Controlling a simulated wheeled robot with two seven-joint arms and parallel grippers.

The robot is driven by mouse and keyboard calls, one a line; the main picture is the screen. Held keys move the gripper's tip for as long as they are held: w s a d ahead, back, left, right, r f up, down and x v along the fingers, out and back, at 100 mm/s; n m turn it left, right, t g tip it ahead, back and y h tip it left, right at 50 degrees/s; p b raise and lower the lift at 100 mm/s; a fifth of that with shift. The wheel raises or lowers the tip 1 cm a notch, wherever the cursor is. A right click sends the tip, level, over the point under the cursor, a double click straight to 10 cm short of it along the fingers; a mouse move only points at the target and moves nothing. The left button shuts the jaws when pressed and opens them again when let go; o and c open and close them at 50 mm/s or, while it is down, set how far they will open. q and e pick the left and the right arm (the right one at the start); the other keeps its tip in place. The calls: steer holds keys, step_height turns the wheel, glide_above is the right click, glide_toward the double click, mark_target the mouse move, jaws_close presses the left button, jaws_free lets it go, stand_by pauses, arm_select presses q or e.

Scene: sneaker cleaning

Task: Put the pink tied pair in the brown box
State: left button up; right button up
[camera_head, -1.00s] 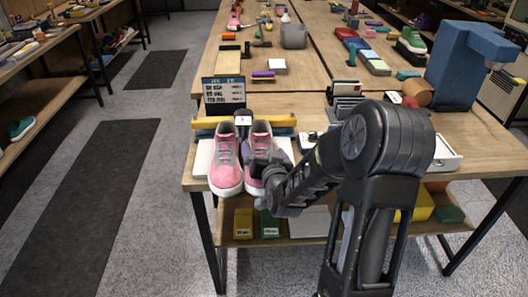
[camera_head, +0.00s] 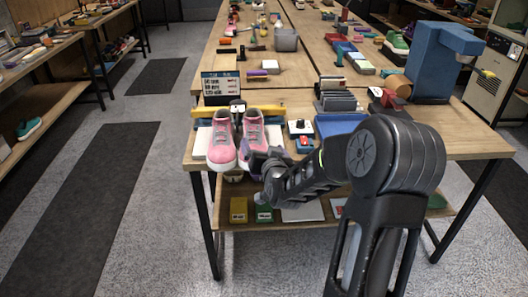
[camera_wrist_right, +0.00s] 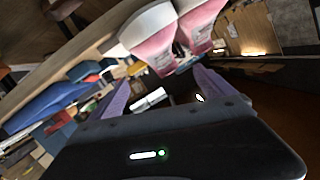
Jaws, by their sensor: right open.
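The pink pair, a left shoe (camera_head: 222,142) and a right shoe (camera_head: 253,128), sits side by side at the table's front edge, toes toward me. Both shoes also show in the right wrist view, as a nearer shoe (camera_wrist_right: 153,48) and a farther one (camera_wrist_right: 203,25). A small white tag lies between their tops. My right gripper (camera_head: 262,165) is just in front of the right shoe's toe and hides part of it. In the wrist view its purple fingers (camera_wrist_right: 165,88) are apart with the shoes beyond them; I see no grip. No brown box can be clearly identified. My left gripper is out of view.
A price sign (camera_head: 220,84) and a yellow bar (camera_head: 207,112) stand behind the shoes. A blue tray (camera_head: 338,124) and a dark rack (camera_head: 338,101) are to the right. The lower shelf holds a yellow box (camera_head: 239,209) and a green box (camera_head: 265,211).

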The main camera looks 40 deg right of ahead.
stand_by(0.5)
